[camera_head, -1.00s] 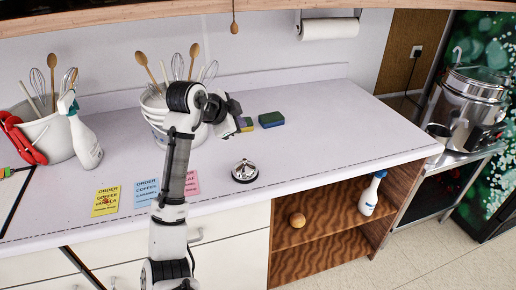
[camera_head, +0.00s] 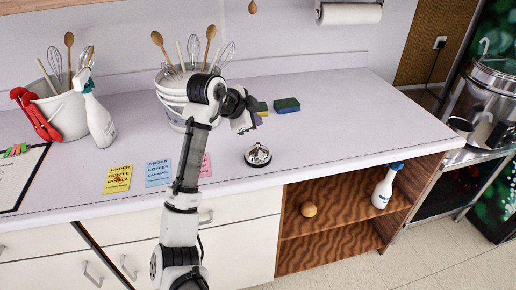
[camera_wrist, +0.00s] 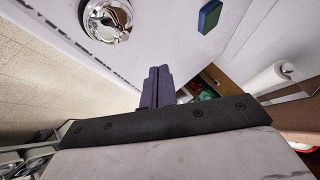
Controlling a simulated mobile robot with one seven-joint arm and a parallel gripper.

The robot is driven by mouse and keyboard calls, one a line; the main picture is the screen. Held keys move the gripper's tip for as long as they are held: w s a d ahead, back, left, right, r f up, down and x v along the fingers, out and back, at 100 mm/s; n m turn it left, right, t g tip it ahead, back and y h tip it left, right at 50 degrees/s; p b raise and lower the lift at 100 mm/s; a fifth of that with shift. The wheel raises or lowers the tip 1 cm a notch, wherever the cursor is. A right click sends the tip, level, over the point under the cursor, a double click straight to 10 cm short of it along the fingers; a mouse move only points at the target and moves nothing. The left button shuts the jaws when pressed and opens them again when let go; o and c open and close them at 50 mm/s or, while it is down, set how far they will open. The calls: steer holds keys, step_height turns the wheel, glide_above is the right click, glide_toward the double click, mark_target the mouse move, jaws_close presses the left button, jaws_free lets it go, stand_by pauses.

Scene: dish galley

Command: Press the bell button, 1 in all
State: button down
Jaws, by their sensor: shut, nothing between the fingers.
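The bell (camera_head: 258,155) is a small silver dome on a dark base. It stands on the white counter near its front edge in the head view. It also shows at the top left of the wrist view (camera_wrist: 107,18), where its upper part is cut off by the frame. My gripper (camera_head: 246,128) is above the counter, behind the bell and slightly left of it in the head view. In the wrist view my two dark fingers (camera_wrist: 156,88) are together and hold nothing. They are apart from the bell.
Coloured order cards (camera_head: 158,173) lie left of the bell. A green-and-blue sponge (camera_head: 287,105) lies behind it. The counter (camera_head: 350,125) right of the bell is clear.

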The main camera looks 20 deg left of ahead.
step_height(320, 180, down, 5)
steer(key=b, duration=0.2)
steer(key=shift+b, duration=0.3)
stand_by(1.7)
steer(key=shift+f, duration=0.35)
steer(key=shift+f+b, duration=0.55)
steer(key=shift+b, duration=0.05)
stand_by(0.5)
steer(key=shift+r, duration=0.1)
steer(key=shift+r+p, duration=0.65)
steer(key=shift+r, duration=0.25)
step_height(320, 180, up, 5)
steer(key=p, duration=0.3)
